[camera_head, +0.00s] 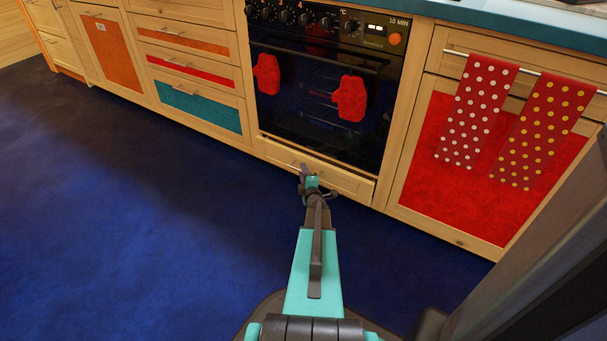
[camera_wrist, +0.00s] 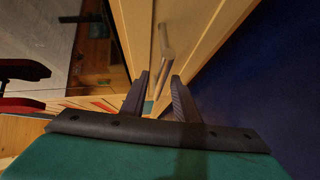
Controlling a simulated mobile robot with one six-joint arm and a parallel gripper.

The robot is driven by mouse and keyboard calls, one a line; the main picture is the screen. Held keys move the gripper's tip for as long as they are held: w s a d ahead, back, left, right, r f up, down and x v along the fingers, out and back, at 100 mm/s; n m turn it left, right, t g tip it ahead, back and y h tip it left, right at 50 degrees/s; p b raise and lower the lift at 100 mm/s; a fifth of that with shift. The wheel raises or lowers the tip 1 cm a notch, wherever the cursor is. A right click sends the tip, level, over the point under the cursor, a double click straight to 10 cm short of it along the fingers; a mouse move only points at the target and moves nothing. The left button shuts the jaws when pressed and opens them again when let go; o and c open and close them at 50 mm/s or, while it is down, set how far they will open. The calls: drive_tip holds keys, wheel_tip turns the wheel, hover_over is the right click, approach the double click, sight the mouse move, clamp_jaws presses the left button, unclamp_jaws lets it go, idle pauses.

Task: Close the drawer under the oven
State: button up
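The drawer under the oven (camera_head: 347,184) has a pale wooden front and a bar handle. Its front seems to stand a little proud of the cabinet, with a dark gap along its top edge. The black oven (camera_head: 315,105) is directly above it. My gripper (camera_head: 308,172) is at the drawer front near the handle and partly hides it. In the wrist view my gripper (camera_wrist: 159,98) has its two dark fingers apart with nothing held between them. The metal handle (camera_wrist: 166,45) is just beyond the fingertips; contact cannot be told.
Two red oven mitts (camera_head: 351,98) hang on the oven door. Spotted towels (camera_head: 478,110) hang on a rail at the right cabinet. Closed-looking drawers (camera_head: 195,70) are to the left. The blue floor (camera_head: 130,220) is clear at left.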

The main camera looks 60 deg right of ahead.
drive_tip(key=shift+w+d, duration=0.1)
drive_tip(key=shift+w, duration=0.05)
clamp_jaws()
